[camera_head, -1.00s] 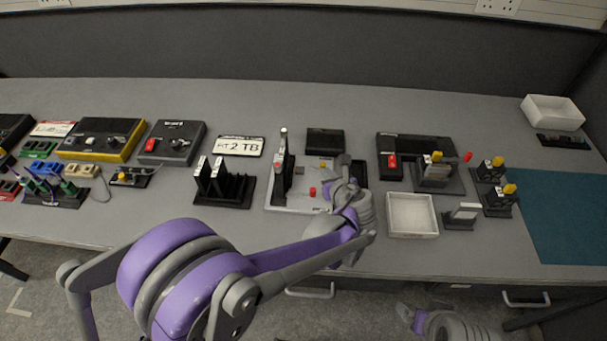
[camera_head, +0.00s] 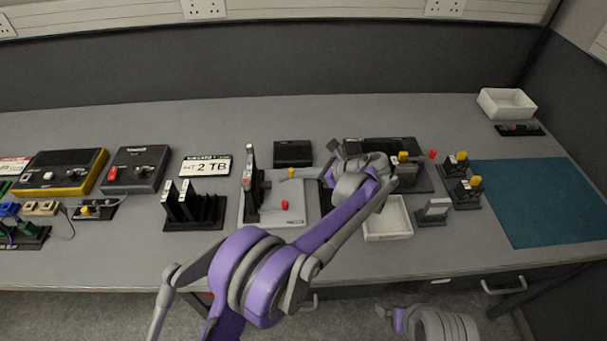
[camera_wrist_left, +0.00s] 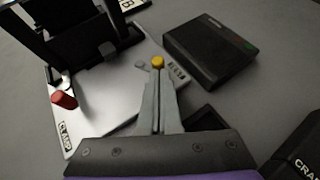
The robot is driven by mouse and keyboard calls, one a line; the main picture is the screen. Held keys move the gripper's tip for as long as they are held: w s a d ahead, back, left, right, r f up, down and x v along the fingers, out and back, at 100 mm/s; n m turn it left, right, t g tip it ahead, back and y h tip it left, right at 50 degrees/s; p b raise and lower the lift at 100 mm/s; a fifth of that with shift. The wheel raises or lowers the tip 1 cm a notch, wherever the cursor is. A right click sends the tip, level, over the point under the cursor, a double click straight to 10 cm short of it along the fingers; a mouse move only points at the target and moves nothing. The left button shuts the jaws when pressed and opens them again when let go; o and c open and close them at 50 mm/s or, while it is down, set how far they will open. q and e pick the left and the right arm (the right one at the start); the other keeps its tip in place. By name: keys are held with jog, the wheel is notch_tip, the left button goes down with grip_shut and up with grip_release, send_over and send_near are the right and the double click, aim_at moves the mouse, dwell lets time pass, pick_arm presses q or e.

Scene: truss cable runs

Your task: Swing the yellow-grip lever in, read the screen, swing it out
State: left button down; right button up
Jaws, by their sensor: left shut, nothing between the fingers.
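The yellow grip (camera_head: 291,172) sits above a silver plate (camera_head: 274,214) marked "CLAMP"; it also shows in the left wrist view (camera_wrist_left: 157,62). My left gripper (camera_head: 302,173) reaches in from the right; in the wrist view its shut fingers (camera_wrist_left: 157,80) end right at the yellow grip, with nothing between them. I cannot tell if they touch it. A small black box (camera_head: 293,153) lies behind the plate; in the wrist view this box (camera_wrist_left: 210,46) has small green and red marks and no readable text. My right gripper (camera_head: 388,312) is low in front of the desk, its fingers unclear.
A red knob (camera_head: 285,205) and a tall black upright (camera_head: 251,190) stand on the plate. A black slotted rack (camera_head: 196,210) is to the left. A white tray (camera_head: 388,222) and yellow-topped units (camera_head: 466,188) are to the right. The teal mat (camera_head: 545,205) is bare.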

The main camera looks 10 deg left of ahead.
pick_arm(q)
jog(key=shift+a, duration=0.1)
jog(key=shift+s+a, duration=0.4)
jog(key=shift+a, duration=0.2)
pick_arm(e)
jog(key=shift+d+f, duration=0.1)
jog(key=shift+f, duration=0.1)
